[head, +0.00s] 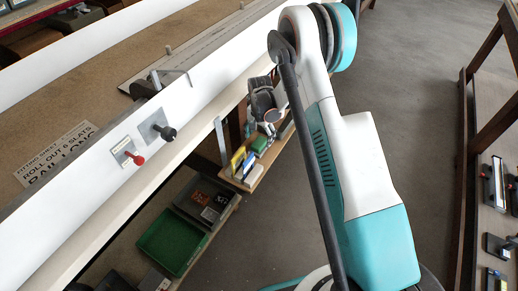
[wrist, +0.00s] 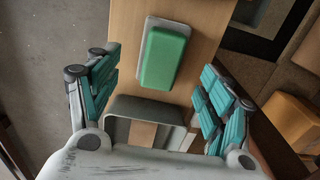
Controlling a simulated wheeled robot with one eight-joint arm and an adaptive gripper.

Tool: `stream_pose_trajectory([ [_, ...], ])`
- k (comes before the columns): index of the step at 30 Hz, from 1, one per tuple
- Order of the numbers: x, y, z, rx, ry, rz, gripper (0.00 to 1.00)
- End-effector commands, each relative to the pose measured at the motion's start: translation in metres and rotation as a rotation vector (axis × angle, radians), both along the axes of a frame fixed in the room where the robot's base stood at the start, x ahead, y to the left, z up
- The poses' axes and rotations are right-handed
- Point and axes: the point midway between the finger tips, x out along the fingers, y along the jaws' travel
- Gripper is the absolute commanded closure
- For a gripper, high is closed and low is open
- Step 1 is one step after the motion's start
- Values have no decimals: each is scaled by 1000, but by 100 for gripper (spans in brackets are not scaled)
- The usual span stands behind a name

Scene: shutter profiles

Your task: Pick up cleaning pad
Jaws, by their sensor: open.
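A green block with a grey backing, which looks like the cleaning pad (wrist: 165,56), lies on a wooden shelf (wrist: 126,28) in the wrist view. In the head view a small green item (head: 259,144) on the low shelf appears to be the same pad. My gripper (wrist: 160,68) is open, with one teal-padded finger to the left of the pad and one to the right. Both fingers are apart from the pad, and nothing is between them in contact. In the head view my gripper (head: 268,108) is small and partly hidden by the bench and my arm.
A grey open frame or box (wrist: 152,112) sits on the shelf just below the pad. Brown blocks (wrist: 292,118) lie at right. In the head view, yellow and blue items (head: 238,161) stand beside the pad, and a green tray (head: 172,241) sits lower left. The long bench (head: 115,200) overhangs nearby.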

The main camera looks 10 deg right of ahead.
Motion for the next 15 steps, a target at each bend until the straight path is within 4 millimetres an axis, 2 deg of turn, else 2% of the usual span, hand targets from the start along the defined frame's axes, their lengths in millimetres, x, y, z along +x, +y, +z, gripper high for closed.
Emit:
stream_pose_trajectory([
  [5,0,1,-9,0,0,0,27],
  [15,0,3,-52,0,0,0,27],
])
